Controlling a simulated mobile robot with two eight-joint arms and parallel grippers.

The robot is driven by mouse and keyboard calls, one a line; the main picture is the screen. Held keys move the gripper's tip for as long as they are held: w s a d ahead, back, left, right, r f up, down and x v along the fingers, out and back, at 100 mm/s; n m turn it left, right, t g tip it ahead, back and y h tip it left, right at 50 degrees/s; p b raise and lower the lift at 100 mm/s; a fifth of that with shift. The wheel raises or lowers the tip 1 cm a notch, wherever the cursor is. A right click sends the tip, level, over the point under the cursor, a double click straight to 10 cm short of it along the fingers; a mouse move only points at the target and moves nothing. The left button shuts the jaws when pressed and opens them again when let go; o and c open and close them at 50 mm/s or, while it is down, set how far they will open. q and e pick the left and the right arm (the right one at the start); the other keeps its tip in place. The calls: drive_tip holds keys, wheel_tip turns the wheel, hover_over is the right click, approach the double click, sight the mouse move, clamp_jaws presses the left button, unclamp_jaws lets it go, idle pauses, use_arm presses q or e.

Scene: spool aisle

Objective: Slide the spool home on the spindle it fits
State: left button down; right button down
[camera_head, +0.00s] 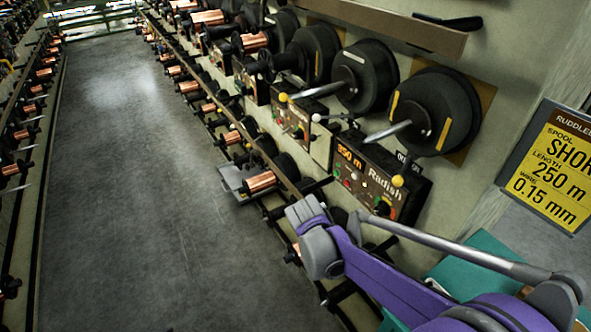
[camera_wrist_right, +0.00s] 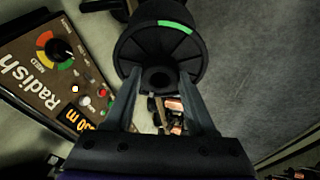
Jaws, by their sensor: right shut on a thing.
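In the right wrist view a black spool (camera_wrist_right: 160,45) with a green mark on its flange and a dark hole at its centre sits between the fingers of my right gripper (camera_wrist_right: 160,108), which is shut on it. In the head view my purple right arm comes in from the lower right; its fingers and the held spool cannot be made out there. Two bare metal spindles stick out from black discs on the wall: the near spindle (camera_head: 388,132) has a yellow-marked disc (camera_head: 440,105), the farther spindle (camera_head: 320,89) a white-marked disc (camera_head: 368,75). My left gripper is out of view.
A control box (camera_head: 375,180) reading "Radish" sits below the near spindle and shows in the wrist view (camera_wrist_right: 45,75). A yellow sign (camera_head: 552,170) reads 250 m, 0.15 mm. Copper spools (camera_head: 262,182) line a low rack. The aisle floor (camera_head: 150,200) is clear.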

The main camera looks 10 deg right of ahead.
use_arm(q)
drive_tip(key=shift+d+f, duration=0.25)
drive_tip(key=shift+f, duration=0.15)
use_arm(e)
drive_tip(key=s+a+r+n+t+h, duration=0.1)
drive_tip(key=r+h, duration=0.3)
drive_tip(key=r, duration=0.5)
drive_tip(key=s+a+r+n+t+h, duration=0.1)
drive_tip(key=s+a+r+t+h, duration=0.1)
drive_tip(key=r, duration=0.8)
drive_tip(key=s+a+r+n+t+h, duration=0.1)
drive_tip(key=a+r+t+h, duration=0.2)
drive_tip(key=r, duration=0.6)
drive_tip(key=a+h, duration=0.2)
drive_tip(key=h, duration=0.1)
drive_tip(key=shift+s+r, duration=0.2)
drive_tip(key=shift+r, duration=0.1)
drive_tip(key=shift+a, duration=0.1)
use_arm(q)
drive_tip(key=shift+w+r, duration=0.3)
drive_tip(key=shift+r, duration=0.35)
use_arm(e)
drive_tip(key=shift+w+d, duration=0.25)
drive_tip(key=shift+d, duration=0.5)
drive_tip(key=shift+w+d, duration=0.3)
drive_tip(key=shift+d, duration=0.45)
drive_tip(key=shift+w+d, duration=0.25)
drive_tip(key=shift+d, duration=0.5)
